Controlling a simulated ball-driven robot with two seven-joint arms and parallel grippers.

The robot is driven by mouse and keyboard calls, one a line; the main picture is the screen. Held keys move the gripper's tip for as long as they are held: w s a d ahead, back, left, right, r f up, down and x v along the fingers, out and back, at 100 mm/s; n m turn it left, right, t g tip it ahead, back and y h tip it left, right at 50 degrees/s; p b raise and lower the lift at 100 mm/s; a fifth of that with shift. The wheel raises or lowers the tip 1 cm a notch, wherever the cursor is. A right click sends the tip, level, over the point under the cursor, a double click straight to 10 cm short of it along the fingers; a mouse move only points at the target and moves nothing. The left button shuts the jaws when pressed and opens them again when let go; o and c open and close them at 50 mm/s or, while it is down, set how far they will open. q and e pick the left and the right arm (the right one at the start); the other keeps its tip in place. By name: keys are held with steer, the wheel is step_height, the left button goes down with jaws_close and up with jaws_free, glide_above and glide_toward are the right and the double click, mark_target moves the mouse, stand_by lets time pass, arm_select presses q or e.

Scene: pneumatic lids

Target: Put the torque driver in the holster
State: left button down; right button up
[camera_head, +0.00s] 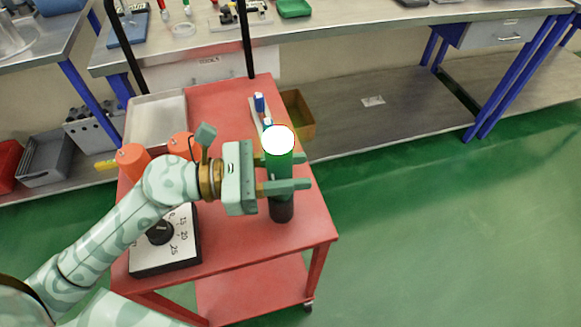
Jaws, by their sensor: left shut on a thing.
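My left gripper (284,172) is shut around a green upright cylinder with a round white top (278,140), which looks like the torque driver. It is above the right part of the red cart. A black cylindrical part (281,211) shows directly below the fingers. I cannot tell whether it is the driver's lower end or the holster, nor whether the two touch. No other holster can be made out clearly. My right gripper is not in view.
The red cart (235,270) also bears a dial box (187,258), orange cylinders (132,160), a pale tray (157,120) and a narrow rack with a blue-topped item (259,102). A yellow-brown bin (298,113) stands behind. Green floor lies free at right.

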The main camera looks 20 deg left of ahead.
arm_select(q)
steer(key=c, duration=1)
jaws_free()
steer(key=shift+f, duration=0.1)
steer(key=shift+o, duration=0.2)
steer(key=v, duration=1.2)
steer(key=shift+r, duration=0.25)
